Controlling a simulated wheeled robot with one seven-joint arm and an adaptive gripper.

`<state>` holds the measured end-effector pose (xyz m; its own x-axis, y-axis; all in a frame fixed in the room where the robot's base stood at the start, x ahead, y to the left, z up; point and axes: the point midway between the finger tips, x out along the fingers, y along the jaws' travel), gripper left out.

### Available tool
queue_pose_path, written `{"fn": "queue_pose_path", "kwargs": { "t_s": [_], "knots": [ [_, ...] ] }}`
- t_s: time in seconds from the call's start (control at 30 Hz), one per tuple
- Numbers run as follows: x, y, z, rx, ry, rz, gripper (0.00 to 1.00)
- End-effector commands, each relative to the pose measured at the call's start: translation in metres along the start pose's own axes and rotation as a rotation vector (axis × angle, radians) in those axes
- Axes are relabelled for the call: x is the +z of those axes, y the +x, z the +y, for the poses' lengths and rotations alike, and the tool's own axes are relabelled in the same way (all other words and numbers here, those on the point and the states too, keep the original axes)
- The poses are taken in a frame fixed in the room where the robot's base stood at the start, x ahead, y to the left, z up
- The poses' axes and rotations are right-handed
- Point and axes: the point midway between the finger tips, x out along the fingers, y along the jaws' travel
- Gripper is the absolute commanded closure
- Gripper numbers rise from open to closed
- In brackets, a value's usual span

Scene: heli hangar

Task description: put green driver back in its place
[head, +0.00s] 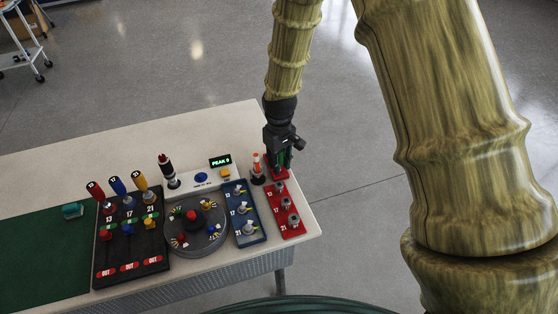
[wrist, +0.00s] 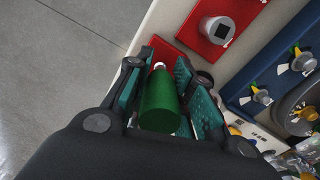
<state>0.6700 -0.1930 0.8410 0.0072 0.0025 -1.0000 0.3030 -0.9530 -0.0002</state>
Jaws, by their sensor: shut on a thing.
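My gripper (head: 279,160) is at the back right of the table, over the far end of the red board (head: 291,222). In the wrist view my gripper (wrist: 160,98) is shut on the green driver (wrist: 160,105), with a teal pad on each side of its green handle. A pale tip shows at the handle's far end, over the red board (wrist: 165,52). I cannot tell whether the driver touches the board. In the head view the driver is mostly hidden by my gripper.
The black board (head: 130,262) holds red, blue and yellow drivers. Right of it are a round grey turntable (head: 196,249) and a blue board (head: 245,190). An orange-and-white tool (head: 257,167) stands close left of my gripper. Bare table (head: 90,160) lies at the back left.

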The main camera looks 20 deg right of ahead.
Motion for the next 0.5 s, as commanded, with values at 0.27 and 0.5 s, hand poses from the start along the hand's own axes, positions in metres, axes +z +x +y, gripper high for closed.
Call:
{"fn": "queue_pose_path", "kwargs": {
  "t_s": [0.27, 0.5],
  "knots": [
    [-0.0002, 0.0022, 0.0001, 0.0, 0.0, 0.001, 1.0],
    [-0.0001, 0.0021, 0.0001, 0.0, 0.0, 0.0, 0.61]
  ]
}}
